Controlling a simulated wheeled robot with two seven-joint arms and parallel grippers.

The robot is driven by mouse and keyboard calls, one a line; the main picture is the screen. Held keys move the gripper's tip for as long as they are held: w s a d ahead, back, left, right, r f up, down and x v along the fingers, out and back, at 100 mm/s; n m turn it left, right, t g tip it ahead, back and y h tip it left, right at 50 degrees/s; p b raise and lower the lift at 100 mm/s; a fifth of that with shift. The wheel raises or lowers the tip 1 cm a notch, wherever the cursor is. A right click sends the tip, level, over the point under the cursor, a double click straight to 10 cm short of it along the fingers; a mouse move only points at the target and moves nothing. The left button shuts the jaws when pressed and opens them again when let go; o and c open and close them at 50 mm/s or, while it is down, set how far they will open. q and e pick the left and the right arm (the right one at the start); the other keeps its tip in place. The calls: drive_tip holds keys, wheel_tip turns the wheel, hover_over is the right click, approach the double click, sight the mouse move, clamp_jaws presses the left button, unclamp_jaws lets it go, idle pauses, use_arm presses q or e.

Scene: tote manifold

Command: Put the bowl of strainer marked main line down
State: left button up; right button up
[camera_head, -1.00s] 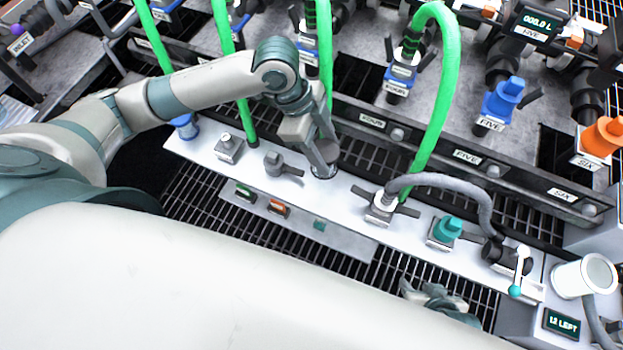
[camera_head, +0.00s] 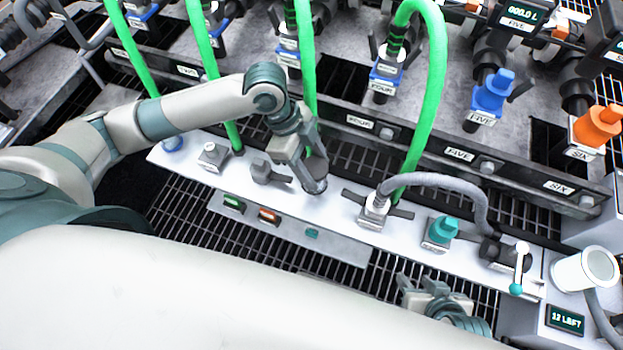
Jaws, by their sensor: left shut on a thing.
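My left gripper (camera_head: 311,176) reaches down over the white panel (camera_head: 335,201), between a grey valve (camera_head: 268,172) and the fitting with the grey hose. It is shut on a dark grey round piece (camera_head: 313,164), likely the strainer bowl, which its fingers largely hide. A dark round rim (camera_head: 315,187) shows at the fingertips, at panel level. I cannot tell whether the held piece touches the panel. No "main line" marking is readable. My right gripper (camera_head: 420,284) is low in the picture, in front of the panel. It looks open and empty, partly hidden by my body.
A grey hose (camera_head: 440,181) arches from a fitting (camera_head: 374,210) to the right. A teal knob (camera_head: 441,231) and a small lever (camera_head: 519,268) stand on the panel's right part. Green hoses (camera_head: 431,100) rise behind. A lower strip (camera_head: 290,230) carries coloured buttons above the floor grating.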

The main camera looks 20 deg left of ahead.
use_arm(q)
wheel_tip(320, 180, down, 2)
drive_tip(key=shift+f, duration=0.1)
use_arm(e)
drive_tip(key=shift+w+a+r, duration=0.1)
drive_tip(key=shift+w+a, duration=0.2)
use_arm(q)
drive_tip(key=shift+f+b, duration=0.45)
drive_tip(key=shift+f, duration=1.4)
use_arm(e)
drive_tip(key=shift+s+a+r+t+y, duration=0.1)
drive_tip(key=shift+a+t+y, duration=0.25)
drive_tip(key=shift+a, duration=0.25)
use_arm(q)
drive_tip(key=shift+f, duration=0.15)
use_arm(e)
drive_tip(key=shift+d, duration=0.1)
